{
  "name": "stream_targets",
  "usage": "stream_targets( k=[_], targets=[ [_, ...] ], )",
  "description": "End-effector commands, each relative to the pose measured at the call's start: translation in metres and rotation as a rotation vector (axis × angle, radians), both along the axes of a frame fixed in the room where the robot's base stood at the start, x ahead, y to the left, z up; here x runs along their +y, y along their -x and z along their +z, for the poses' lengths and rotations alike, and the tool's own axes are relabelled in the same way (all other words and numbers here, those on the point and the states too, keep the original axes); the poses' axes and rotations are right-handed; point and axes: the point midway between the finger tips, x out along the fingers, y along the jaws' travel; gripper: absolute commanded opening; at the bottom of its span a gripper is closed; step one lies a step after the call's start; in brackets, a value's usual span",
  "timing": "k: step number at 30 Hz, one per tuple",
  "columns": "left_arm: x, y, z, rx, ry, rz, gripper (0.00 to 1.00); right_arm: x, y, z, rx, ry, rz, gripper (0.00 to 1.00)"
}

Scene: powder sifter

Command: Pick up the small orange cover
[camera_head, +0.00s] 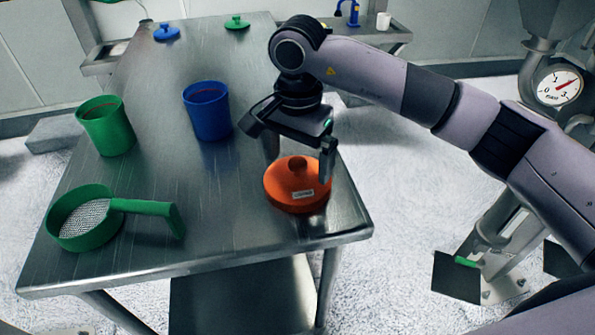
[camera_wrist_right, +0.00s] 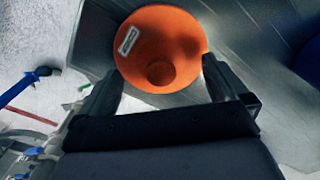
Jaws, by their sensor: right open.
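The small orange cover (camera_head: 297,190) is a round lid with a knob and a white label. It lies on the metal table near its right front edge. My right gripper (camera_head: 299,155) is open above and just behind the cover in the head view. In the right wrist view the cover (camera_wrist_right: 163,42) sits ahead of the right gripper's fingers (camera_wrist_right: 162,82), its knob between and slightly beyond the tips. I cannot tell whether a finger touches it. My left gripper is not in view.
The metal table (camera_head: 200,235) also holds a green sieve (camera_head: 88,218), a green cup (camera_head: 106,126) and a blue cup (camera_head: 207,111). Blue (camera_head: 166,33) and green (camera_head: 237,22) lids lie at the far end. The table's front middle is clear.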

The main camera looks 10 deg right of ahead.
Motion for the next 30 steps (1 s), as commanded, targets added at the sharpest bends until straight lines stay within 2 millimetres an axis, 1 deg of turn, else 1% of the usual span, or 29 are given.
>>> stream_targets(
  k=[1, 4, 11, 14, 15, 17, 18, 20, 21, 30],
  targets=[
    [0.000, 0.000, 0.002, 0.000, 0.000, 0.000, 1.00, 0.000, 0.001, -0.007, 0.003, -0.001, 0.001, 1.00],
    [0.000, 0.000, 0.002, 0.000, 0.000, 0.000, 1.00, 0.000, 0.000, -0.014, 0.001, -0.001, 0.001, 1.00],
    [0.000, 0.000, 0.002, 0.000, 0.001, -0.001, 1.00, 0.000, 0.000, -0.015, 0.000, -0.001, 0.001, 1.00],
    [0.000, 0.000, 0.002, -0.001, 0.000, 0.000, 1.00, 0.000, 0.000, -0.015, 0.000, -0.001, 0.000, 0.71],
    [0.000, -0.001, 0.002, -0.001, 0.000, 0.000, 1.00, 0.000, 0.000, -0.015, 0.000, -0.001, 0.000, 0.58],
    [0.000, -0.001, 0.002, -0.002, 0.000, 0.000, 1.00, 0.000, 0.000, -0.016, 0.000, -0.001, 0.000, 0.38],
    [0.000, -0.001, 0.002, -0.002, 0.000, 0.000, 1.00, 0.000, 0.000, -0.016, 0.000, -0.001, 0.000, 0.25],
    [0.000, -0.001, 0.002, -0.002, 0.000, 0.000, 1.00, 0.000, 0.000, -0.016, 0.001, -0.001, 0.000, 0.06],
    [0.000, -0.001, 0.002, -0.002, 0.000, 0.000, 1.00, 0.000, 0.000, -0.016, 0.001, -0.001, 0.000, 0.03],
    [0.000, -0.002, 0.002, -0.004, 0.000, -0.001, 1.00, 0.000, 0.001, -0.016, 0.002, -0.001, 0.000, 0.03]
  ],
)
